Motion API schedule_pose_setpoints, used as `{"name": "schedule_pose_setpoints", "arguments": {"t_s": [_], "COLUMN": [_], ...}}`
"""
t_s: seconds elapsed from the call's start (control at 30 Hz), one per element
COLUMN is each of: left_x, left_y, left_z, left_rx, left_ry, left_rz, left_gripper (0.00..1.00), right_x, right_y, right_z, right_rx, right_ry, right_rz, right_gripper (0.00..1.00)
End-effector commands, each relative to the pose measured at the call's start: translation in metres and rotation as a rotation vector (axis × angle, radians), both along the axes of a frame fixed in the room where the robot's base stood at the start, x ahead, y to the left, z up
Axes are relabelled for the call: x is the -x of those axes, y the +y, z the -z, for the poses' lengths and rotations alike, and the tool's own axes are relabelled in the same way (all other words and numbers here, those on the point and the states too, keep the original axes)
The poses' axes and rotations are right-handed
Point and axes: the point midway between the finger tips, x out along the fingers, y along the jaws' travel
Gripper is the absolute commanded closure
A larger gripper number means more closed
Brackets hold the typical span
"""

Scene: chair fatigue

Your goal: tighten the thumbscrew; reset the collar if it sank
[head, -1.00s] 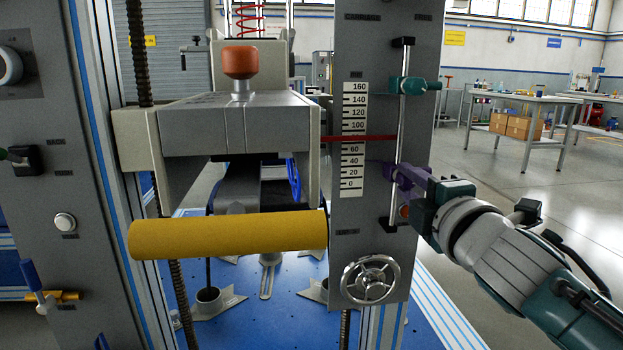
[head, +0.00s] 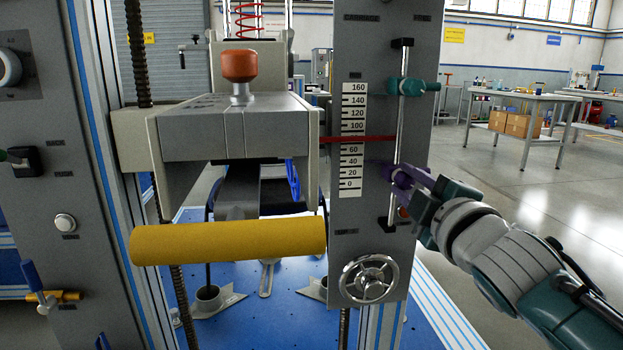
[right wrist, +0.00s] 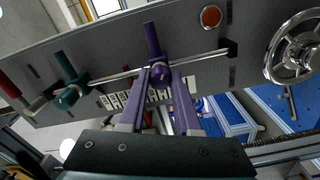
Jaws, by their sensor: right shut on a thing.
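The purple collar (head: 398,176) sits on the vertical steel rod (head: 402,130) of the grey panel, beside about the 20 mark of the scale (head: 352,140). In the right wrist view the purple collar (right wrist: 160,72) has a rounded front and a purple knob (right wrist: 152,40) sticking out to one side. My right gripper (head: 412,180) is shut on the collar's front part, with its fingers (right wrist: 160,92) on either side of it. The fingers hide part of the collar. A green collar (head: 405,86) sits higher on the same rod. My left gripper is not in view.
A red pointer (head: 350,139) lies near the scale's 80 mark. A chrome handwheel (head: 368,279) sits low on the panel. A yellow roller (head: 229,242) and a carriage with an orange knob (head: 239,65) stand to the left.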

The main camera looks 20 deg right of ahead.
Motion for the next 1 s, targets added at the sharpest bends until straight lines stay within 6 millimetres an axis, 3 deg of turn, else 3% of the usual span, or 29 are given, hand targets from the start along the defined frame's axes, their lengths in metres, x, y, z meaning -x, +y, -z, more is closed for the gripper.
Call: {"name": "schedule_pose_setpoints", "arguments": {"t_s": [0.17,0.2,0.47,0.77,1.0], "left_x": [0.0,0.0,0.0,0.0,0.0], "left_y": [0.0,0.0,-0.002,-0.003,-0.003], "left_z": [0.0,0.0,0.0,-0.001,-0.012], "left_rx": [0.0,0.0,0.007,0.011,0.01], "left_ry": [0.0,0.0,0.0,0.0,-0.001], "left_rz": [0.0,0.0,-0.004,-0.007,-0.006], "left_gripper": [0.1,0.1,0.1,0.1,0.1], "right_x": [0.0,0.0,0.0,0.003,0.037], "right_y": [0.0,0.0,0.0,0.001,0.009], "right_z": [0.0,0.0,0.0,0.0,-0.001], "right_rx": [-0.002,-0.002,0.0,0.0,-0.002], "right_ry": [0.0,0.0,0.0,0.001,0.004], "right_rz": [0.0,0.0,0.0,0.0,0.0], "right_gripper": [1.0,0.67,0.38,0.38,0.38]}}
